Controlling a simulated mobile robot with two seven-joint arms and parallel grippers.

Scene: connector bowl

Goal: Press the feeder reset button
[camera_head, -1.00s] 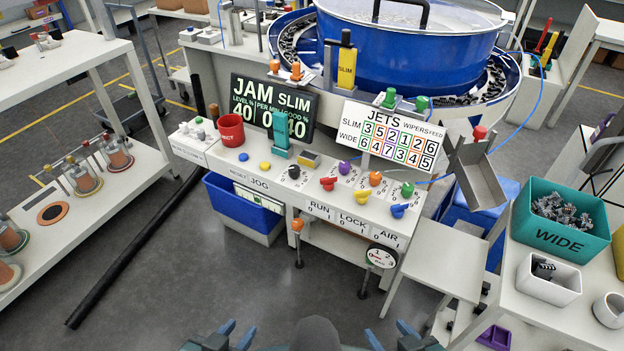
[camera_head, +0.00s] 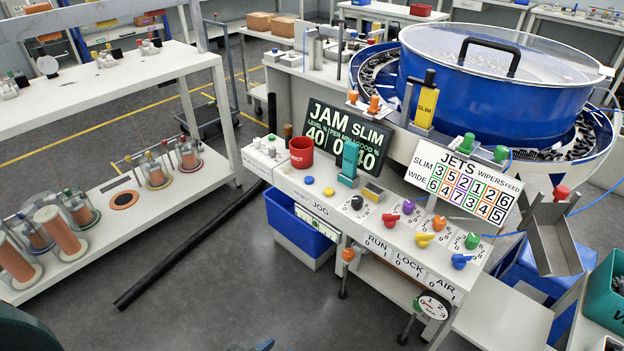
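The feeder's control panel (camera_head: 340,216) is a white bench top with a front edge labelled RESET, JOG, RUN, LOCK and AIR. A small blue button (camera_head: 309,180) sits at its left end, above the RESET label. A yellow button (camera_head: 329,191) sits just right of it, near the JOG label. A small bluish fingertip (camera_head: 264,345), probably of my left gripper, shows at the bottom edge, well below and apart from the panel. The rest of that gripper is cut off. My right gripper is out of view.
A red cup (camera_head: 302,153) stands behind the blue button. A teal-based post (camera_head: 349,165) and coloured knobs stand further right. The JAM SLIM screen (camera_head: 330,125) is behind. A blue bin (camera_head: 297,228) is below the panel. A black pole (camera_head: 190,247) lies on the otherwise clear floor.

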